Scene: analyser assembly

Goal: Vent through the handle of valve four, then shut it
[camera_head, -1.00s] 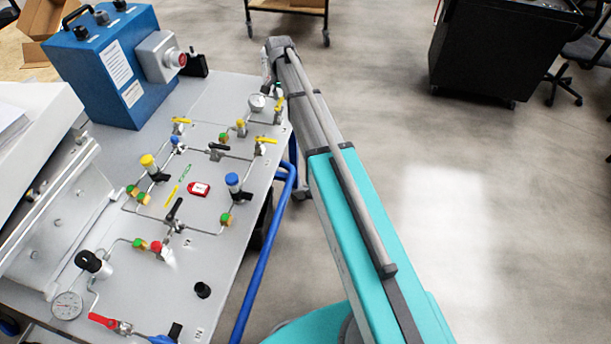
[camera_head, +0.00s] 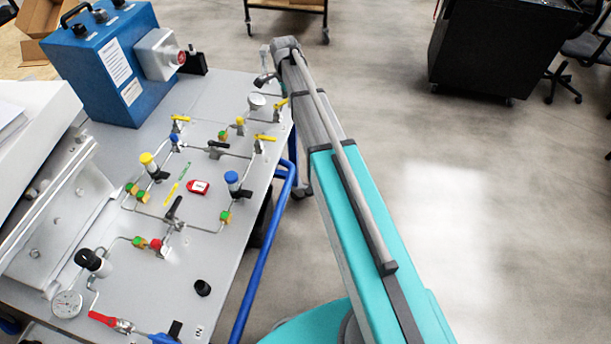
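The panel (camera_head: 226,262) carries several valves joined by thin tubing. Yellow handles show at the far right edge (camera_head: 281,103), the right side (camera_head: 265,138) and the upper left (camera_head: 180,118). Black handles show at the upper middle (camera_head: 218,145) and lower middle (camera_head: 173,207), and a red handle (camera_head: 103,319) at the front. No number is readable, so I cannot tell which is valve four. My gripper (camera_head: 264,79) is small at the far end of my arm, above the panel's far right corner, close to a round gauge (camera_head: 257,101). Its fingers are too small to read.
A blue box (camera_head: 112,70) with a grey unit stands at the back left. A white housing (camera_head: 35,130) borders the left. A blue rail (camera_head: 262,262) runs along the panel's right edge. The floor to the right is open, with a black cabinet (camera_head: 490,50) behind.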

